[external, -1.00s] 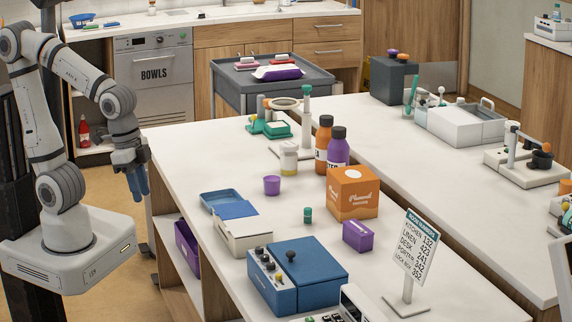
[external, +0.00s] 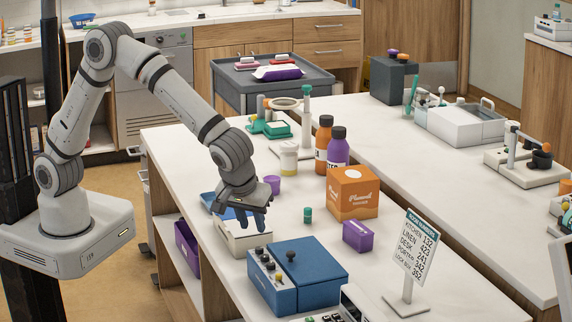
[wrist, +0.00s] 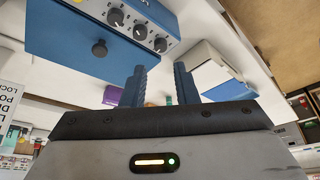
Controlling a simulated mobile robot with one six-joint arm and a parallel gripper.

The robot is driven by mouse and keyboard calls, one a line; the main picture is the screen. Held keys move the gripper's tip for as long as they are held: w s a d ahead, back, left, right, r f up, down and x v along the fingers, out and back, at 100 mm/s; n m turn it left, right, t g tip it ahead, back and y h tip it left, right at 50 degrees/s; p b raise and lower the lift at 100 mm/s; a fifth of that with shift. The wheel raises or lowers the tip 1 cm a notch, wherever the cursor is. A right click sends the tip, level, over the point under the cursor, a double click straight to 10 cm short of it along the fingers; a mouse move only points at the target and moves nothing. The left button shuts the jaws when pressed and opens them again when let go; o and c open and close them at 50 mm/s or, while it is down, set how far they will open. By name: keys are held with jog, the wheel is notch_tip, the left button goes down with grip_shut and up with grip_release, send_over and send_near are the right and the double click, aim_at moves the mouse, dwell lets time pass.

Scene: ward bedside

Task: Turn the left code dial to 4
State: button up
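A blue lock box (external: 315,263) stands on the near end of the table, with a dark round knob (external: 291,256) on its lid. A row of small dials runs along its pale left-hand panel, ending in a yellow knob (external: 279,277) at the near end. The left dial (external: 258,250) is at the far end of the row; it also shows in the wrist view (wrist: 160,45). Its pointer and number are too small to read. My gripper (external: 252,222) is open and empty, fingers down, above the cream box, short of the dials and apart from them.
The cream box (external: 240,238) with a blue lid lies below my gripper. A purple cup (external: 272,185), green jar (external: 308,215), purple box (external: 358,236) and orange box (external: 352,193) stand nearby. A code sign (external: 415,248) stands at right, with "Lock box 352" on its lowest line.

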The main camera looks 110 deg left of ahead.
aim_at(259, 248)
jog(key=p+x, duration=0.1)
jog(key=x, duration=0.6)
jog(key=shift+a+f, duration=0.1)
jog(key=shift+f, duration=0.1)
jog(key=shift+s, duration=0.1)
grip_shut()
